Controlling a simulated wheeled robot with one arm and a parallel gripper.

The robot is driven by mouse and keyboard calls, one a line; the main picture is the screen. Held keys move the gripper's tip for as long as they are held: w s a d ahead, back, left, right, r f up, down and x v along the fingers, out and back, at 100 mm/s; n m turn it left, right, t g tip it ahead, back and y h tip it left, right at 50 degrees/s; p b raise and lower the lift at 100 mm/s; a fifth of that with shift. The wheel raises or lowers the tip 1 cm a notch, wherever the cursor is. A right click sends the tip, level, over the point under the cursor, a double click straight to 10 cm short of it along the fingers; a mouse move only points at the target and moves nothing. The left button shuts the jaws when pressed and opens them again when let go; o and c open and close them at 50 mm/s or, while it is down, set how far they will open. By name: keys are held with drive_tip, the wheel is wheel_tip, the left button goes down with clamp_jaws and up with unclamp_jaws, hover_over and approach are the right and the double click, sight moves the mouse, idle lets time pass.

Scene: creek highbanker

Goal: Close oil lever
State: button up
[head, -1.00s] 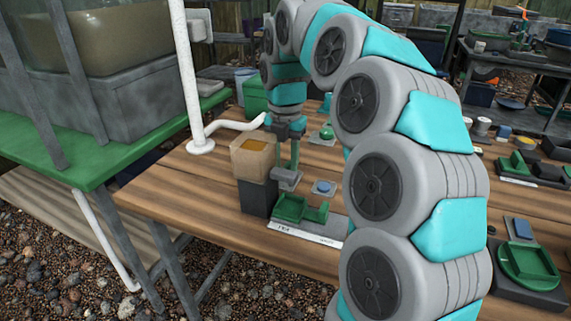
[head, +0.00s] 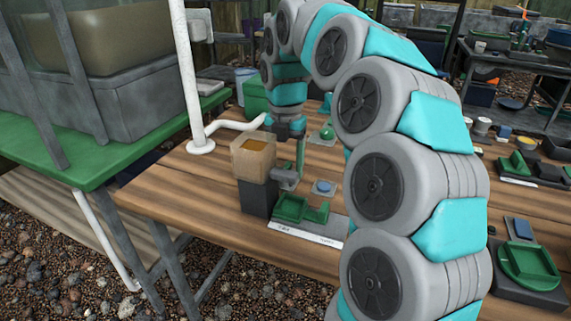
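An oil container (head: 253,156), a clear tan box with yellow-orange liquid, stands on a dark block (head: 258,197) on the wooden table. A grey fitting (head: 287,178) sticks out from its right side; I cannot make out which part of it is the lever. My gripper (head: 287,136) hangs from the arm just above and behind the container's right edge. It is small and partly hidden by the container, so I cannot tell whether it is open or shut, or whether it touches the fitting. A narrow green upright (head: 300,152) shows beside it.
A green tray (head: 302,208) and a blue button (head: 323,188) sit right of the container. A white pipe (head: 190,80) rises at the left beside the green bench (head: 60,170). A green button (head: 327,133) lies behind. The table's front left is bare.

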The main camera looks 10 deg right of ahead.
sight(285, 167)
drive_tip(key=shift+r, duration=0.1)
wheel_tip(285, 167, up, 6)
drive_tip(key=shift+w+r, duration=0.1)
drive_tip(key=shift+r, duration=0.7)
